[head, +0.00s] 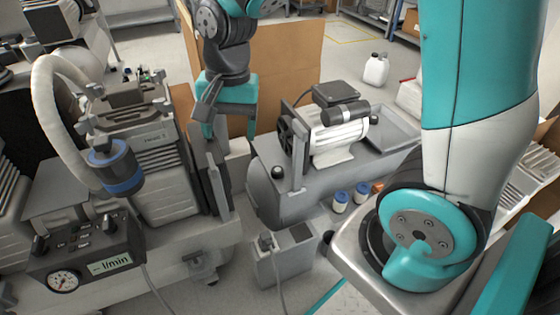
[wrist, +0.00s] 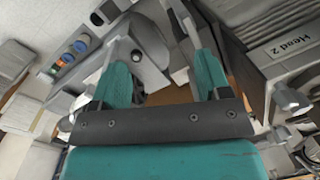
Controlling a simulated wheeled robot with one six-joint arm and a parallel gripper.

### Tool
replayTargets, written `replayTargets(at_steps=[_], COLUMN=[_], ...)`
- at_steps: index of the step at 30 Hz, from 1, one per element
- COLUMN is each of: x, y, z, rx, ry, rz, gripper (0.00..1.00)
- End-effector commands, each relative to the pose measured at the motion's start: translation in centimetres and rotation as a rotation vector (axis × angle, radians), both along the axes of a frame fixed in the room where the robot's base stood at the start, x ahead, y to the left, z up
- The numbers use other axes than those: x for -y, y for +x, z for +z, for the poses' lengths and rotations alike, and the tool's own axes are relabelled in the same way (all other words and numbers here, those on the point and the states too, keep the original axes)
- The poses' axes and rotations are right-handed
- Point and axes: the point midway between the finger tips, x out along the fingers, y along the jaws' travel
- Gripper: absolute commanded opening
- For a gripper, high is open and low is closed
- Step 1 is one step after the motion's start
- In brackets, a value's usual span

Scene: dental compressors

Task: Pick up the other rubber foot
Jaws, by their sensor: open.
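My gripper (head: 228,134) hangs from the arm in the upper middle of the head view, fingers pointing down, between the left compressor unit and the grey tank. It is open, and nothing shows held between its teal fingers in the wrist view (wrist: 157,22). I cannot make out a rubber foot for certain in either view. The underside of the grey compressor tank (head: 262,200) and the floor close beneath my gripper are largely hidden.
A brown board (head: 285,60) stands behind. A grey box (head: 283,258) and small blue-capped bottles (head: 340,202) are in front of the tank. A white canister (head: 376,70) stands on open floor.

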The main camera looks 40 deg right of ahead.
Motion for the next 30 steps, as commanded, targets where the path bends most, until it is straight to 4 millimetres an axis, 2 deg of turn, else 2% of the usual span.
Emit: replayTargets(at_steps=[1, 4, 9, 12, 15, 18, 30], x=[1.9, 5.3, 9.7, 11.6, 12.6, 13.2, 14.9], y=[2.4, 5.8, 8.7, 9.5, 9.9, 9.9, 8.4], z=[-0.3, -2.7, -6.5, -8.2, -9.4, -10.7, -19.2], rx=[-0.044, -0.084, -0.093, -0.080, -0.066, -0.059, -0.060], ry=[-0.051, -0.150, -0.279, -0.336, -0.370, -0.384, -0.385], rz=[-0.226, -0.646, -1.164, -1.383, -1.514, -1.570, -1.574], gripper=[0.70, 0.70, 0.70, 0.70, 0.70, 0.70, 0.70])
